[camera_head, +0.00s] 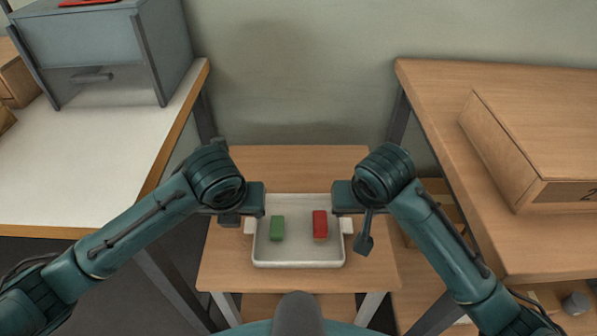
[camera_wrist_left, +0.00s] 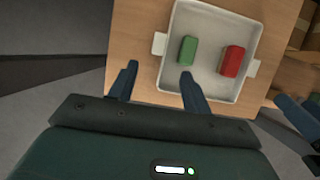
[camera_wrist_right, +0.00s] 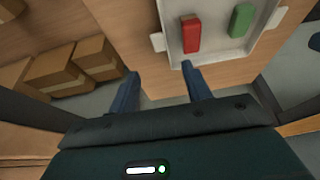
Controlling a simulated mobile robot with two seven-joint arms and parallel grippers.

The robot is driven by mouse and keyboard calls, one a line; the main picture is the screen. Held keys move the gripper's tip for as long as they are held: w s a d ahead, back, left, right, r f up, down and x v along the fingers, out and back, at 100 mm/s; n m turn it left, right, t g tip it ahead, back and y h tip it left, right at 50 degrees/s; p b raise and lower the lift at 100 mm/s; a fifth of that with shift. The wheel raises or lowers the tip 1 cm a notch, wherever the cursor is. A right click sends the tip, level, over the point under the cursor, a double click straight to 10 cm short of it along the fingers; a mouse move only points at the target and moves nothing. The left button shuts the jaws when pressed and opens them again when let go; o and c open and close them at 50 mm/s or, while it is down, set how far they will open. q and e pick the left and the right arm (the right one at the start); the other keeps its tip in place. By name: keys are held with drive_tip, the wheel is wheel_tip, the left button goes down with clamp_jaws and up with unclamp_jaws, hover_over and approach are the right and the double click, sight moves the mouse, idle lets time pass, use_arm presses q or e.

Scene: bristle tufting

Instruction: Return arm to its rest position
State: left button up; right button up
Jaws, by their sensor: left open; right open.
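My left gripper (camera_head: 246,202) is at the left side of a white tray (camera_head: 298,263). In the left wrist view its two fingers (camera_wrist_left: 158,82) are apart with nothing between them. My right gripper (camera_head: 345,200) is at the tray's right side. In the right wrist view its fingers (camera_wrist_right: 160,84) are also apart and empty. In the tray lie a green block (camera_head: 277,229) on the left and a red block (camera_head: 320,225) on the right, apart from each other. The tray has a white handle on each side; both grippers are near these handles. Whether they touch the tray cannot be told.
The tray stands on a small wooden table (camera_head: 225,270). A white-topped table (camera_head: 90,190) with a grey cabinet (camera_head: 95,50) is at left. A wooden table (camera_head: 450,120) with a cardboard box (camera_head: 540,150) is at right.

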use_arm(q)
drive_tip(key=s+d+r+n+t+h+p, duration=0.2)
drive_tip(key=s+d+r+n+h+p, duration=0.25)
drive_tip(key=n+p, duration=1)
drive_tip(key=s+a+r+n+t+p, duration=0.1)
drive_tip(key=s+a+n+p, duration=0.3)
drive_tip(key=n, duration=0.5)
drive_tip(key=s+a+r+n+t+y+p, duration=0.1)
drive_tip(key=s+a+r+n+t+p, duration=0.1)
drive_tip(key=n, duration=0.7)
drive_tip(key=s+a+t+p, duration=0.1)
drive_tip(key=s+p, duration=0.1)
drive_tip(key=s, duration=0.1)
drive_tip(key=shift+s+a+r, duration=0.25)
drive_tip(key=shift+s+a, duration=0.1)
use_arm(e)
drive_tip(key=s+d+r+n+t+y, duration=0.1)
drive_tip(key=s+r+t, duration=0.2)
drive_tip(key=s, duration=0.4)
drive_tip(key=s+d+r+n+t+y, duration=0.2)
drive_tip(key=s+r+t, duration=0.1)
drive_tip(key=s, duration=0.4)
drive_tip(key=shift+s+r, duration=0.15)
drive_tip(key=shift+r, duration=0.6)
drive_tip(key=shift+d, duration=0.1)
